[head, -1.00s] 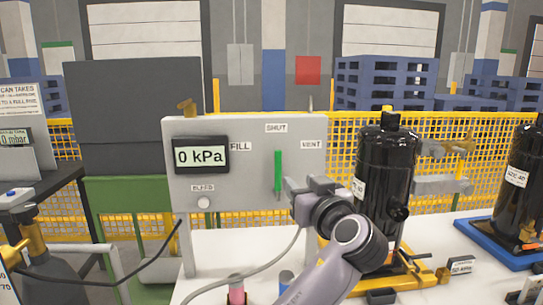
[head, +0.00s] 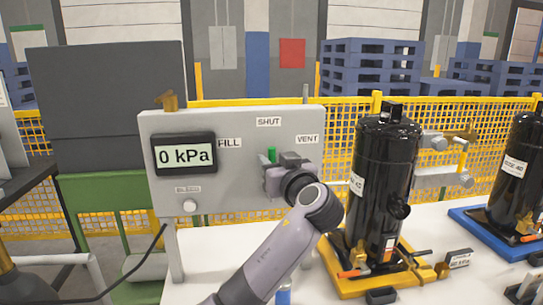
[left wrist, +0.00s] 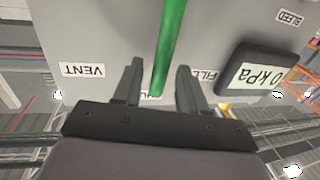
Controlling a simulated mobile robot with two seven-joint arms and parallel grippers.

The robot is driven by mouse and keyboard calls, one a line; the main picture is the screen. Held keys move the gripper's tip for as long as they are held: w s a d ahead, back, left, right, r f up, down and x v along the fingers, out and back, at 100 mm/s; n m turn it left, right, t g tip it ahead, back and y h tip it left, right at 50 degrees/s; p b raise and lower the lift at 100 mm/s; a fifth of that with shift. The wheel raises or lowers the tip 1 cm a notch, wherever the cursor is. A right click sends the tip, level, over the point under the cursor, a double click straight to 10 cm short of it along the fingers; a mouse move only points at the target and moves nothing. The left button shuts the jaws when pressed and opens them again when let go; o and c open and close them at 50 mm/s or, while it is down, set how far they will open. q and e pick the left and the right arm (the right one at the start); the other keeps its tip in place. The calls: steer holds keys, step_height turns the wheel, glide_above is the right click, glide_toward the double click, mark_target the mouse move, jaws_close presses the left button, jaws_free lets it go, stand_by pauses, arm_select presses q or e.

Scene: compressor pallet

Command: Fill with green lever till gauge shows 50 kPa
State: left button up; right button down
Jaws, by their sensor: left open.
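The grey panel (head: 235,192) carries a black gauge (head: 185,172) reading 0 kPa, which also shows upside down in the left wrist view (left wrist: 258,75). The green lever (head: 272,155) stands upright on the panel below the SHUT label (head: 268,122); its lower part is hidden by my gripper. FILL (head: 229,143) is to its left and VENT (head: 307,139) to its right. My left gripper (head: 275,176) is open at the lever. In the left wrist view, the lever (left wrist: 171,35) runs between its two spread fingers (left wrist: 157,82), with a gap on each side. My right gripper is not in view.
A black compressor (head: 383,180) on a yellow tray (head: 352,285) stands right of the panel, close to my left arm. Another black compressor (head: 518,165) sits on a blue tray (head: 480,228). A white bleed button (head: 190,206) is below the gauge. A yellow mesh fence (head: 340,120) runs behind.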

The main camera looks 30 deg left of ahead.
arm_select(q)
steer(key=shift+x, duration=0.9)
jaws_close()
steer(key=shift+a, duration=0.1)
